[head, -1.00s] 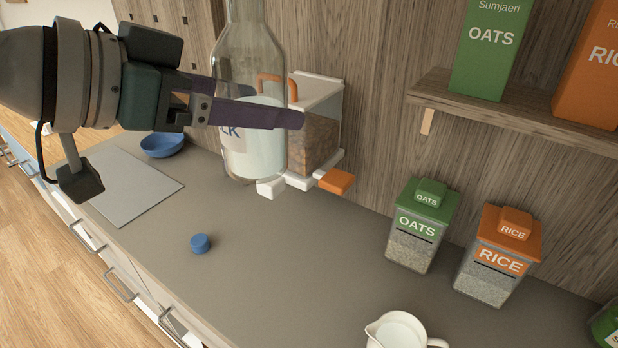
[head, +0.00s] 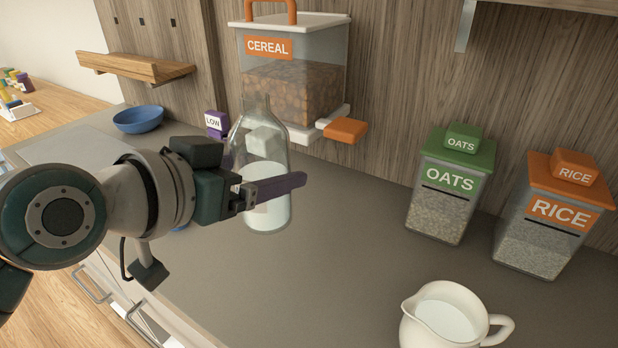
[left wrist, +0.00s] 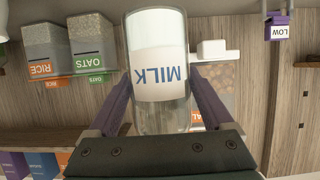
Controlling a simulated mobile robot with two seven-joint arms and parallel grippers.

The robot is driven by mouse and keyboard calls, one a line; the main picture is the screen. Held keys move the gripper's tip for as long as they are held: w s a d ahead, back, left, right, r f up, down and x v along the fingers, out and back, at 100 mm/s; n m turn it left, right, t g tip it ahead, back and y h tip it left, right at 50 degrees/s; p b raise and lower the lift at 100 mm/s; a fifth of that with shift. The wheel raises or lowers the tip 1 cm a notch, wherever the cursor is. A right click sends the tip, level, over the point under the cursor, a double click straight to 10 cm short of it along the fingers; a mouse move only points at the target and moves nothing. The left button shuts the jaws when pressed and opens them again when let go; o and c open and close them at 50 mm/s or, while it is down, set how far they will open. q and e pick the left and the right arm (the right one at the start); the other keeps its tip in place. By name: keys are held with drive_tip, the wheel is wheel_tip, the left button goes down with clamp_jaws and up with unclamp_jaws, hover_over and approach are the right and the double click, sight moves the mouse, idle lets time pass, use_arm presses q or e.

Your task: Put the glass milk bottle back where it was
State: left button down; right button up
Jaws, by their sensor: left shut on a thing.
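The glass milk bottle (head: 268,213) is clear, open-topped and partly filled with white milk. It is upright in the head view, in front of the cereal dispenser. My left gripper (head: 262,188) is shut on its body, with one purple finger across the front. The left wrist view shows the bottle (left wrist: 160,95) upside down in the picture, its MILK label between the two fingers (left wrist: 163,103). I cannot tell whether its base touches the counter. My right gripper is not in view.
The cereal dispenser (head: 292,90) has an orange lever (head: 345,130) facing out. Oats (head: 440,205) and rice (head: 545,240) containers stand right along the wall. A cream jug (head: 445,318) is at the front right. A blue bowl (head: 138,120) is back left. The counter's middle (head: 350,240) is clear.

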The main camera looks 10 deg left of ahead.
use_arm(q)
wheel_tip(320, 180, down, 6)
drive_tip(key=shift+r+b, duration=0.15)
drive_tip(key=shift+b, duration=0.6)
drive_tip(key=shift+f+b, duration=0.85)
drive_tip(key=shift+f, duration=1)
drive_tip(key=shift+f, duration=0.15)
unclamp_jaws()
drive_tip(key=shift+f, duration=0.1)
